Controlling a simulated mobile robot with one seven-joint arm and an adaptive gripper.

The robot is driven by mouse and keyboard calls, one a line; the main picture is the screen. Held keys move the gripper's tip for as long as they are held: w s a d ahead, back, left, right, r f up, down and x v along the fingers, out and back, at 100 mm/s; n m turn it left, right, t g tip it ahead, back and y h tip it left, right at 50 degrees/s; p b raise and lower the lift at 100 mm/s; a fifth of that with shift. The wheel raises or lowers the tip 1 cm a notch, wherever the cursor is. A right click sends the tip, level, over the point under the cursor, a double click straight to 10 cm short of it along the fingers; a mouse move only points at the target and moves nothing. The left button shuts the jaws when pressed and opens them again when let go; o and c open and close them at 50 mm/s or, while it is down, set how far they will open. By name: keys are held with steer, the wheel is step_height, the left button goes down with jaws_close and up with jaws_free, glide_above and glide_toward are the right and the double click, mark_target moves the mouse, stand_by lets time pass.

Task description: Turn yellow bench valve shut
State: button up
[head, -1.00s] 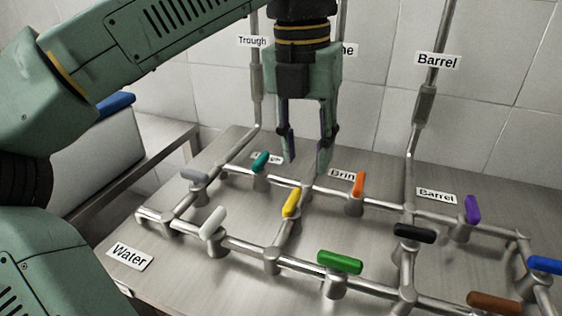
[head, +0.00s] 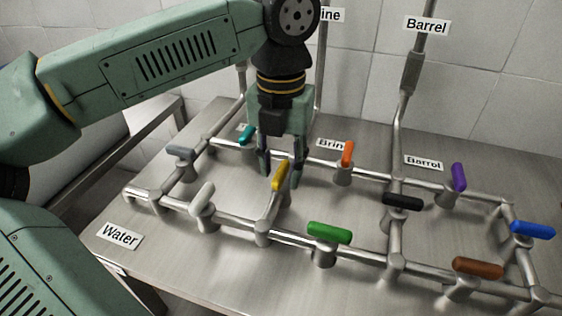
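The yellow valve handle (head: 281,175) sits on the short cross pipe near the middle of the bench, its lever in line with that pipe. My gripper (head: 280,180) points down from above at this handle. Its two fingers are apart, one to the left of the handle and one to the right and behind it. I cannot tell whether either finger touches the handle.
Close by stand the teal handle (head: 246,134), orange handle (head: 348,153), white handle (head: 203,198), green handle (head: 329,232) and black handle (head: 403,202). Purple (head: 459,177), blue (head: 532,230) and brown (head: 478,267) handles are on the right. A vertical pipe (head: 411,75) rises behind.

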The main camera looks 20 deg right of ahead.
steer(key=shift+f, duration=0.1)
steer(key=shift+c, duration=0.4)
jaws_close()
